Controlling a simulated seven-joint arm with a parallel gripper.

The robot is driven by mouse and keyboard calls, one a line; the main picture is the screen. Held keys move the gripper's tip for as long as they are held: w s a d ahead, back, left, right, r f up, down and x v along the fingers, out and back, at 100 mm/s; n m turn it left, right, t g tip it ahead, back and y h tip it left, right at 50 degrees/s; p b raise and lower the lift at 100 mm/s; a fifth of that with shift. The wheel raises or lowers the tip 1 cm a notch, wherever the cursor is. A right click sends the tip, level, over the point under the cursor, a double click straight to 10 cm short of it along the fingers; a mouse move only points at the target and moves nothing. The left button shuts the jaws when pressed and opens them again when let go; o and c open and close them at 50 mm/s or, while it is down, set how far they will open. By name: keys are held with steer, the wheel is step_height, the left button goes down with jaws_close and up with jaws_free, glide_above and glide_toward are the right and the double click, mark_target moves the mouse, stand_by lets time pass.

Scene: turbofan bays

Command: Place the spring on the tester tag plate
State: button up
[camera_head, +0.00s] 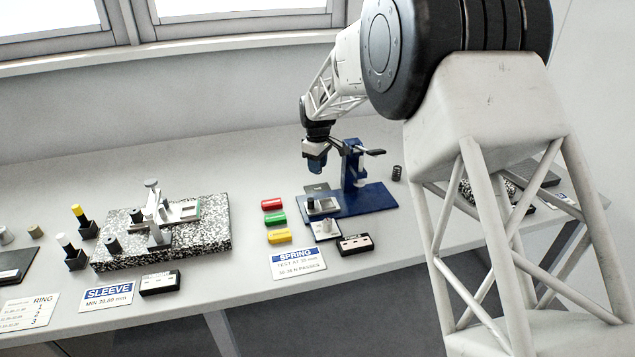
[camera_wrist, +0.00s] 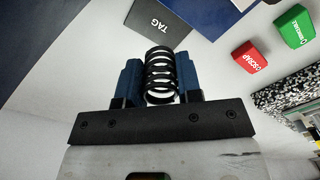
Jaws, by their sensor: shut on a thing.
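My gripper (camera_head: 316,168) points down above the grey tag plate (camera_head: 316,188), beside the blue tester (camera_head: 372,203). In the wrist view, its two blue fingers (camera_wrist: 160,80) are shut on a black coil spring (camera_wrist: 160,72), which sits between them. The grey tag plate also shows in the wrist view (camera_wrist: 178,30), marked TAG, just beyond the spring; its top looks bare there. The spring is apart from the plate as far as I can tell. In the head view the held spring is hard to make out.
The tester's post (camera_head: 352,165) with its lever stands close right of my gripper. A dark coil-like piece (camera_head: 397,172) stands behind the base. Red (camera_head: 272,204), green (camera_head: 275,218) and yellow (camera_head: 279,236) blocks lie left. A speckled slab (camera_head: 200,235) stands further left.

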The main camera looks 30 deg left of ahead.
mark_target(318, 189)
steer(key=shift+f, duration=0.7)
steer(key=shift+f, duration=2.5)
steer(key=shift+f, duration=0.15)
steer(key=o, duration=0.9)
steer(key=shift+o, duration=0.2)
step_height(318, 189, up, 12)
steer(key=shift+r, duration=0.15)
